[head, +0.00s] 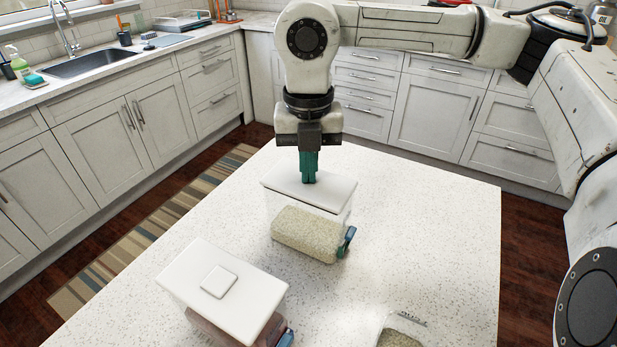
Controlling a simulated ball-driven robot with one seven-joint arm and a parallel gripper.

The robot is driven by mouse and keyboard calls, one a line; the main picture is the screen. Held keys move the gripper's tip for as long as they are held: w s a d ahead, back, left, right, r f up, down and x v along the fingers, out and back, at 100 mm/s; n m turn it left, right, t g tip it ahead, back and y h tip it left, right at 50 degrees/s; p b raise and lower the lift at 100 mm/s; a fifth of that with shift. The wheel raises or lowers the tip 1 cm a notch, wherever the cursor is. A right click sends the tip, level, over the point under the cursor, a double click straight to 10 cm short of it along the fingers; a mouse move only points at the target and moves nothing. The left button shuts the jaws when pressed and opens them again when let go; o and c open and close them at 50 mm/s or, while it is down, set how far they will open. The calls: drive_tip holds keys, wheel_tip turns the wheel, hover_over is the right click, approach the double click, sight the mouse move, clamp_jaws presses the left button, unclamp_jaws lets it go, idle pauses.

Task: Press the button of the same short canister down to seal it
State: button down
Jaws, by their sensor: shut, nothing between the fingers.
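A clear canister with a white lid (335,190) stands on the white speckled counter, with pale grain (305,232) inside its lower part. My gripper (309,180) points straight down over this lid, its teal fingers shut together and empty. The fingertips are at the lid's middle and appear to touch it. The lid's button is hidden behind them, so I cannot tell whether it is up or down. A second white-lidded canister (250,304) stands nearer, at the lower left, with darker reddish contents. Its square button (219,281) stands in plain view and looks raised.
A clear package (400,335) with pale contents is cut off at the bottom edge. Small blue-teal pieces (347,241) sit at the canisters' right sides. The counter (430,220) is clear to the right. A sink (95,62) and cabinets lie beyond.

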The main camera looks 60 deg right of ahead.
wheel_tip(320, 180, up, 8)
drive_tip(key=p, duration=0.3)
drive_tip(key=shift+f, duration=0.25)
idle(0.4)
idle(0.5)
